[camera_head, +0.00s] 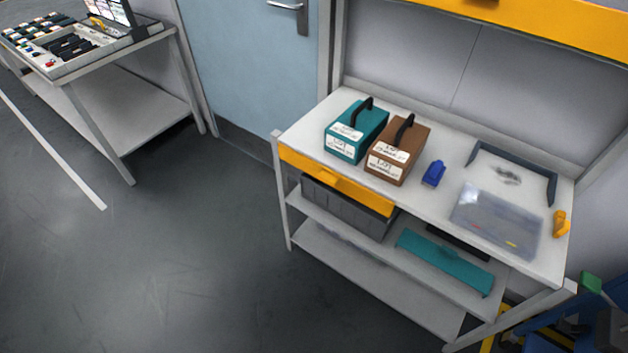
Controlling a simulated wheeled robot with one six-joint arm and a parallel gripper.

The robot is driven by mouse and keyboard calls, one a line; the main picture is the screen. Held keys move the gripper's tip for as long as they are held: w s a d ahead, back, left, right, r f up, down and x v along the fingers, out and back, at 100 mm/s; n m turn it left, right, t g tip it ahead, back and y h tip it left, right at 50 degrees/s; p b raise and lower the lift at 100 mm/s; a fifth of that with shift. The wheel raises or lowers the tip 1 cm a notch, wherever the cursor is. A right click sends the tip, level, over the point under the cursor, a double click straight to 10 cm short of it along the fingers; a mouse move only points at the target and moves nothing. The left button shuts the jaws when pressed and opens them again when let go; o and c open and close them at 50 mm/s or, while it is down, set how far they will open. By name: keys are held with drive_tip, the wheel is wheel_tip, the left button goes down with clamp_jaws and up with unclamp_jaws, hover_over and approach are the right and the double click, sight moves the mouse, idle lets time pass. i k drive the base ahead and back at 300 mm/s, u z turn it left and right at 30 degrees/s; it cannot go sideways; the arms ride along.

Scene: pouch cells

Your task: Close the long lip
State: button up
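No part is plainly recognisable as the long lip from this distance. On the workbench (455,158), a clear, flat, pouch-like sheet (496,219) lies near the front right, with small red and yellow marks by its front edge. Whether any edge of it is open or shut is too small to tell. Behind it is a dark grey three-sided frame (513,157) with a small dark smudge inside it. A long teal piece (445,262) lies on the shelf below the bench top. My gripper is not in view.
A teal box (343,146) and a brown box (384,170), both with black handles, stand on the bench's left half. A grey bin (345,208) is underneath. The floor (170,270) at left is clear.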

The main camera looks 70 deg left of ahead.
sight(383, 206)
drive_tip(key=z, duration=0.05)
drive_tip(key=k, duration=0.1)
drive_tip(key=u, duration=1.25)
drive_tip(key=i, duration=0.35)
drive_tip(key=u, duration=1.3)
drive_tip(key=k, duration=0.2)
drive_tip(key=u, duration=0.95)
drive_tip(key=k, duration=1.15)
drive_tip(key=u, duration=0.8)
drive_tip(key=i, duration=0.7)
drive_tip(key=z, duration=0.7)
drive_tip(key=i, duration=0.95)
drive_tip(key=z, duration=0.65)
